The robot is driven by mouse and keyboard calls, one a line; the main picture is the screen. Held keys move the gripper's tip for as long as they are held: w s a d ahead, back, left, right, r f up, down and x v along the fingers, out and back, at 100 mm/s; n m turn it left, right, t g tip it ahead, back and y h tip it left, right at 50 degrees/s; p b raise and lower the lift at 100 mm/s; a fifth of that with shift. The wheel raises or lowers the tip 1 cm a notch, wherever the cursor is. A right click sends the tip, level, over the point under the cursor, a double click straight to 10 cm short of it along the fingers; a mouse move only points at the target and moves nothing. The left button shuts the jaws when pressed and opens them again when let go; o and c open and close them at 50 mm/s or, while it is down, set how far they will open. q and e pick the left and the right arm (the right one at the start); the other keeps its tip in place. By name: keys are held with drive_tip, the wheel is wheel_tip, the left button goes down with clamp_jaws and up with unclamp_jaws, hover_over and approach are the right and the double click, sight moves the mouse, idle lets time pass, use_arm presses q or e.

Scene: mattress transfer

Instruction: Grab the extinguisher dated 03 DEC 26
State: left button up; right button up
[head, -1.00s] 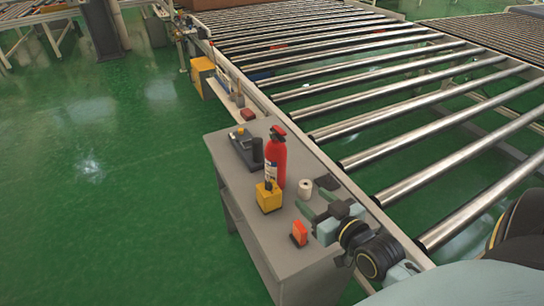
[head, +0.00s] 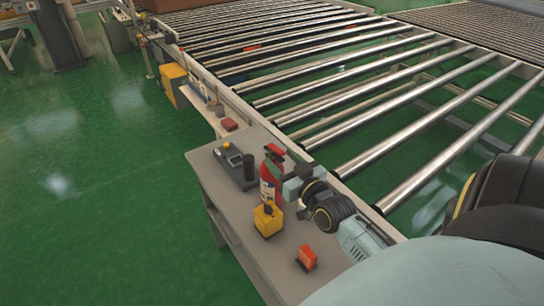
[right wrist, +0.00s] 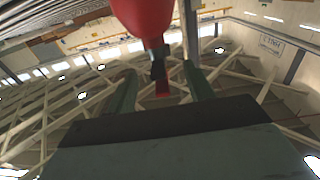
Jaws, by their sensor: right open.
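A red fire extinguisher (head: 271,172) with a white label stands upright on the grey table; the date on it is too small to read. My right gripper (head: 282,186) is open, right beside the extinguisher on its right side, partly hidden behind it. In the right wrist view, the red extinguisher body (right wrist: 143,15) shows at the top, with its dark and red head part between my two open green fingers (right wrist: 160,84). I cannot tell whether the fingers touch it. My left gripper is not in view.
On the grey table (head: 235,215) are a yellow block-like item (head: 267,219) just in front of the extinguisher, an orange-red item (head: 306,258) nearer me, and a dark device (head: 234,165) to the left. A roller conveyor (head: 330,110) runs along the right. Green floor lies open to the left.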

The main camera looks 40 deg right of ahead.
sight(272, 147)
drive_tip(key=shift+w+d+r, duration=0.1)
drive_tip(key=shift+w+r, duration=0.05)
drive_tip(key=shift+w, duration=0.45)
drive_tip(key=w, duration=0.3)
drive_tip(key=shift+w+d, duration=0.25)
drive_tip(key=shift+w, duration=0.3)
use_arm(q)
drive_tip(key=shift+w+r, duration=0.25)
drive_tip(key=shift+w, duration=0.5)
use_arm(e)
clamp_jaws()
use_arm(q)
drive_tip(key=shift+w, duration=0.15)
use_arm(e)
drive_tip(key=shift+r, duration=0.25)
